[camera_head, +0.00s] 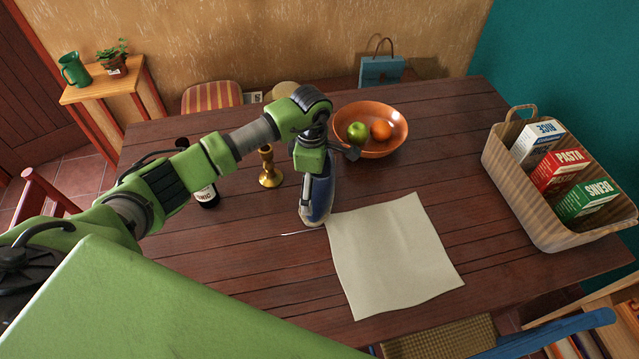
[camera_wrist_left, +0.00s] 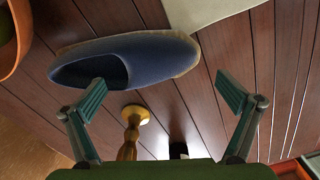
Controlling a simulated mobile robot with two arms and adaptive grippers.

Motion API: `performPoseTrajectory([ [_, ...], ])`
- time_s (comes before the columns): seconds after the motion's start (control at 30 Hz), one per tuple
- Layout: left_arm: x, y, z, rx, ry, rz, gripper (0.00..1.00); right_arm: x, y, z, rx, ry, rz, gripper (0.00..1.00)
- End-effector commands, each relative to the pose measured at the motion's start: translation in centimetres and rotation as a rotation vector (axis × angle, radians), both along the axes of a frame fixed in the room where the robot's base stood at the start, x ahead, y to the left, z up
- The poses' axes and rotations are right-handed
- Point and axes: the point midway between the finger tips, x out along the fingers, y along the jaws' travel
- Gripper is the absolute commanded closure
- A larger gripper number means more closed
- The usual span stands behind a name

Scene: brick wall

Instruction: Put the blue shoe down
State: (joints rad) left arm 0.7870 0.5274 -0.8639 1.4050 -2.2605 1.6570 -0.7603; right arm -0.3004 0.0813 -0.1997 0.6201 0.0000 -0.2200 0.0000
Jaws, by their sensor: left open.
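The blue shoe (camera_head: 320,202), a slipper with a pale sole edge, lies on the dark wooden table beside the upper left corner of a cream cloth (camera_head: 395,255). My left gripper (camera_head: 305,208) is over the shoe and hides part of it in the head view. In the left wrist view, my left gripper (camera_wrist_left: 164,92) is open with its fingers wide apart. The shoe (camera_wrist_left: 155,60) lies beyond the fingertips there, and one finger overlaps its open heel end. Its toe is at the cloth's edge (camera_wrist_left: 205,8). My right gripper is not in view.
An orange bowl (camera_head: 395,148) with fruit stands behind the gripper. A brass candlestick (camera_head: 268,172) and dark bottle (camera_head: 207,194) stand left of it. A basket (camera_head: 545,232) with boxes is at the right. The table's middle right is clear.

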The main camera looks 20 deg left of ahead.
Motion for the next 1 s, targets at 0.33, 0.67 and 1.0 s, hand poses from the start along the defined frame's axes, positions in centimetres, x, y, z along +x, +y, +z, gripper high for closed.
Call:
performPoseTrajectory([
  [0.33, -0.4, -1.0, -4.3, -0.001, 0.004, 0.001, 0.00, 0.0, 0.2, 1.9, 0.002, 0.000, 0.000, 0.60],
  [0.67, -0.3, -0.9, -4.5, 0.000, 0.002, 0.000, 0.21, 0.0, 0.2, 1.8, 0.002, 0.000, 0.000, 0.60],
  [1.0, -0.3, -1.0, -4.5, -0.001, 0.002, 0.000, 0.44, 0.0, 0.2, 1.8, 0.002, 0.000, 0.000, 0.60],
])
